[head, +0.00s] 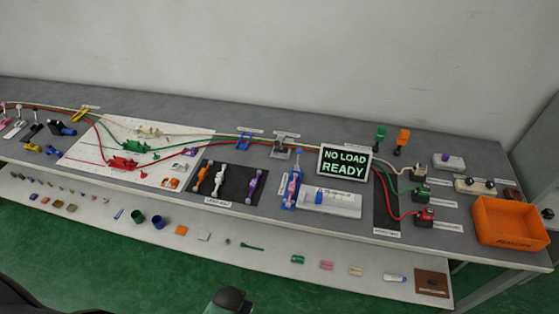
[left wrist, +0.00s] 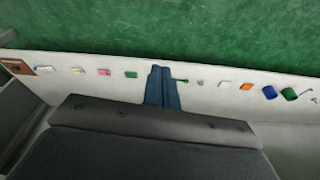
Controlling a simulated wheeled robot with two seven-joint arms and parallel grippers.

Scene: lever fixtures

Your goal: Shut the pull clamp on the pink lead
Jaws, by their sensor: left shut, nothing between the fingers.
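In the head view a dark mat (head: 229,198) carries three clamp-like fixtures: an orange-and-white one (head: 201,179), a white one (head: 218,181) and a purple-and-white one (head: 254,187). I cannot tell which is the pull clamp, or whether each is open or shut. Thin red, green and pale leads run along the table; the red lead (head: 270,145) is the nearest to pink, and no clearly pink lead can be made out. My left gripper (left wrist: 164,74) is shut and empty over the lower shelf, away from the fixtures.
A white board (head: 85,148) bears red, green and cream fixtures. A NO LOAD READY sign (head: 344,161) and blue lever fixture (head: 291,188) stand right of the mat. An orange bin (head: 510,222) is at the right end. The lower shelf (head: 210,248) holds small parts.

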